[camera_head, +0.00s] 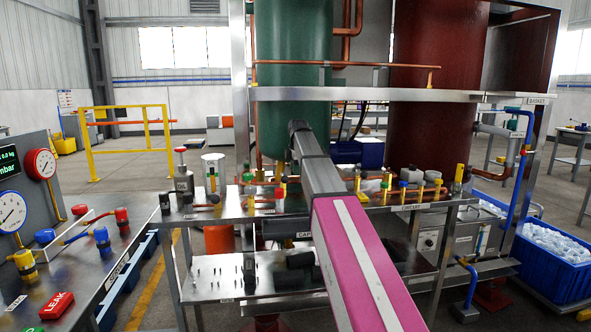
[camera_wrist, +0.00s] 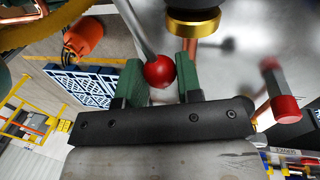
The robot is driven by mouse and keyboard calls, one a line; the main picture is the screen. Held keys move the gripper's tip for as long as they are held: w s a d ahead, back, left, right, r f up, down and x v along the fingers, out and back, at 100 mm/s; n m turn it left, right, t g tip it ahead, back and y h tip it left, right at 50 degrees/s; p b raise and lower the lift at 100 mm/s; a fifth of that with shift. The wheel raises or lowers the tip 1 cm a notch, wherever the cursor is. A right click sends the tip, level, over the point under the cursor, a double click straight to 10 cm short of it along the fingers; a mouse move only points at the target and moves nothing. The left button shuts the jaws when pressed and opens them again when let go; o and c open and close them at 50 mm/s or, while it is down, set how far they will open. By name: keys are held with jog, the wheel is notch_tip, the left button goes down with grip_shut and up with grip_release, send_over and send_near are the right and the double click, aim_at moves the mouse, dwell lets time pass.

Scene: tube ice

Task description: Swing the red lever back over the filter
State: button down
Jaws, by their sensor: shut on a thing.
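The red lever shows in the wrist view as a grey metal rod ending in a red ball knob (camera_wrist: 159,71). The knob sits between the two green fingers of my gripper (camera_wrist: 161,82), which is shut on it. The rod runs up and to the left, out of the top of the picture. A dark cylinder with a gold ring (camera_wrist: 193,25) stands just beyond the right finger; I cannot tell whether it is the filter. In the head view my arm reaches to the bench, and its links hide my fingers and the lever.
The steel bench (camera_head: 235,209) carries several small valves and fittings. A green tank (camera_head: 290,75) and a dark red tank (camera_head: 430,110) stand behind it. A red-ended handle (camera_wrist: 280,100) is at the right of the wrist view. A gauge panel (camera_head: 50,225) stands at left.

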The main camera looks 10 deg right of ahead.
jog(key=c, duration=0.8)
grip_release()
jog(key=shift+r, duration=0.1)
jog(key=r, duration=0.3)
jog(key=s+r, duration=0.1)
jog(key=r, duration=0.3)
jog(key=s+r, duration=0.1)
jog(key=r, duration=0.2)
jog(key=shift+d+r, duration=0.1)
jog(key=shift+r, duration=0.1)
